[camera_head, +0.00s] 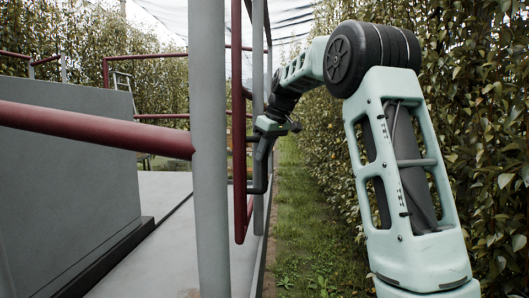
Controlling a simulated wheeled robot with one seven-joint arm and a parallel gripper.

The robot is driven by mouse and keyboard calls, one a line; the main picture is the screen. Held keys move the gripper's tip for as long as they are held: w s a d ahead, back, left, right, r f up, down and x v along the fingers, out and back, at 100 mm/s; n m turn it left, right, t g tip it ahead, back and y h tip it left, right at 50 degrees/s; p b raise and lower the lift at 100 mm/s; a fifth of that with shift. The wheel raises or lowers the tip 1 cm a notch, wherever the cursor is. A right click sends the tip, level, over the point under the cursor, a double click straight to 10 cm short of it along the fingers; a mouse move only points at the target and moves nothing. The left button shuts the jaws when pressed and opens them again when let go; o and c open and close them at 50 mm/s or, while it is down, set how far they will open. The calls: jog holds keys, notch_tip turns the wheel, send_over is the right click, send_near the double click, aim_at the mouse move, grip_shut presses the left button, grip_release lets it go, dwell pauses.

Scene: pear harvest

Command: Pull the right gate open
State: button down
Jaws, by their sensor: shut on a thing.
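The right gate (239,215) is a dark red tube frame, seen almost edge-on just right of the thick grey post in the camera_head view. A dark handle (257,189) stands out from its right side. My gripper (262,152) is at this handle, on the outer side of the gate, and is shut on it. The fingertips are small and dark against the handle, so their exact grip is hard to make out. My pale green arm reaches in from the right.
A thick grey post (210,150) stands close in front, with a red rail (95,130) running left from it. A grey panel (60,155) stands on the pale platform (150,190). A grassy strip (305,235) runs between the platform and the leafy hedge (480,130) at right.

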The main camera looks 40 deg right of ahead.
jog(key=shift+w+d+r, duration=0.1)
jog(key=shift+d, duration=0.05)
jog(key=c, duration=1.3)
grip_release()
jog(key=b+v, duration=0.1)
jog(key=v, duration=1.6)
jog(key=shift+r, duration=0.2)
